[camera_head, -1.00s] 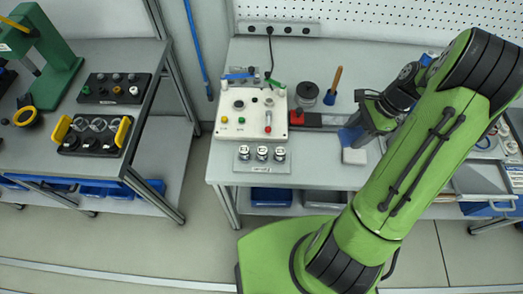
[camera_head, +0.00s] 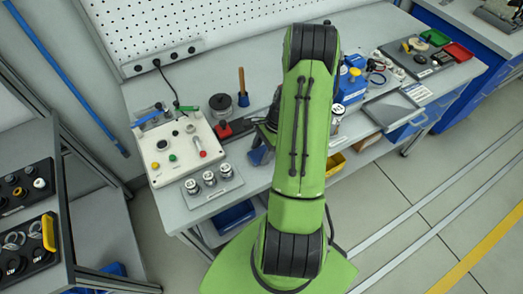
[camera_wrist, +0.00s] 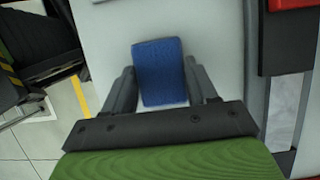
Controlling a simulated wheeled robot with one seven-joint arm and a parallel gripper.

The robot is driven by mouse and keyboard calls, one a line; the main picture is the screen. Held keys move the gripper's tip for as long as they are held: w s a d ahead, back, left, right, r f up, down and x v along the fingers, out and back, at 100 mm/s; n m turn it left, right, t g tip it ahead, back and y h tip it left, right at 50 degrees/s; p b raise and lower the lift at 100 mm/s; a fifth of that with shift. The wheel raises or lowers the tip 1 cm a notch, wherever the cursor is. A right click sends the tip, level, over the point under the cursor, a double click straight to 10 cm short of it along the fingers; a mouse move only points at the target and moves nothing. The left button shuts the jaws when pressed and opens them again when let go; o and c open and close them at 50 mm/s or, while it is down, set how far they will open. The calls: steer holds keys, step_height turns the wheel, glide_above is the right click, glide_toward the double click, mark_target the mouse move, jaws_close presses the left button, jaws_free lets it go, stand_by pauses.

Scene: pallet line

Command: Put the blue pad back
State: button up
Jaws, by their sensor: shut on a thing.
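The blue pad (camera_wrist: 160,72) sits between the two dark fingers of my gripper (camera_wrist: 161,84) in the wrist view, with a finger along each side. My gripper is shut on it. A pale surface lies beyond the pad; I cannot tell whether the pad touches it. In the head view, the blue pad (camera_head: 259,155) shows at the left of my green arm, over the front part of the workbench (camera_head: 150,95). My arm hides most of the gripper there.
Left of the pad are a white control box (camera_head: 180,165), a plate with three metal weights (camera_head: 212,190), a red block (camera_head: 224,130), a dark round container (camera_head: 220,103) and a wooden-handled tool (camera_head: 241,88). A grey tray (camera_head: 394,108) and a blue holder (camera_head: 350,90) are right of my arm.

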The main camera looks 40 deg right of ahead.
steer(key=o, duration=0.6)
steer(key=shift+f, duration=0.1)
steer(key=shift+c, duration=0.2)
steer(key=o, duration=0.5)
steer(key=shift+c, duration=0.2)
